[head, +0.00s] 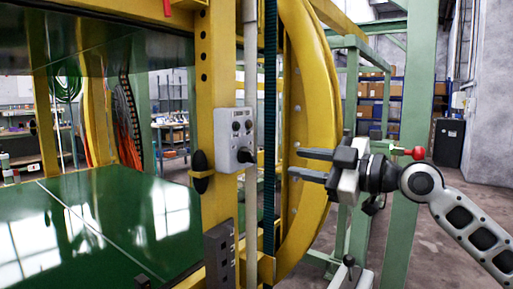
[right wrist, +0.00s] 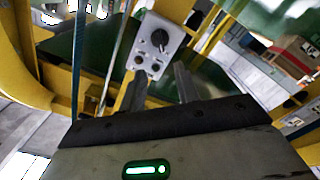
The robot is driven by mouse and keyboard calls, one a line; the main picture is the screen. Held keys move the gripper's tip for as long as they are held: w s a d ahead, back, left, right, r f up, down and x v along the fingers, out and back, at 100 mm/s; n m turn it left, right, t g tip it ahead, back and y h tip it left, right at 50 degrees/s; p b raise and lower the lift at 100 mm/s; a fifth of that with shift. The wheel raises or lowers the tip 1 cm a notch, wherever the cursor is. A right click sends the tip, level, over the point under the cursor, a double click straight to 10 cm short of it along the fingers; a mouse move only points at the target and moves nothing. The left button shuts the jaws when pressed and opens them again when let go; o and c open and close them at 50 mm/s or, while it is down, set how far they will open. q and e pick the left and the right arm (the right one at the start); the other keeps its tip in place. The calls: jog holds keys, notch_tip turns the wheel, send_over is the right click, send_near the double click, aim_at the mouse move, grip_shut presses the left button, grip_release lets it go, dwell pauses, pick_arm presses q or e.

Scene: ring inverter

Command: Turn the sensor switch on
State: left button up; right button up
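A light grey control box (head: 235,139) is fixed to the yellow post in the head view. It carries several black buttons and one larger black knob (head: 245,155) low on its face. In the right wrist view the control box (right wrist: 154,49) lies beyond the fingertips, with the large black knob (right wrist: 159,37) at its upper part. My right gripper (head: 300,163) is open and empty, its two fingers pointing left toward the box and apart from it. The right wrist view shows the gripper fingers (right wrist: 159,84) spread. My left gripper is not in view.
A curved yellow ring (head: 318,110) stands between the box and my right arm in the head view. A dark vertical belt (head: 270,120) runs close beside the box. A green panel (head: 100,225) fills the lower left, and a green post (head: 403,150) stands behind my right arm.

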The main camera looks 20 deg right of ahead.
aim_at(252, 155)
jog(key=p+x, duration=0.2)
jog(key=x, duration=0.9)
jog(key=shift+w+a+p, duration=0.2)
jog(key=shift+a+p, duration=0.1)
grip_shut()
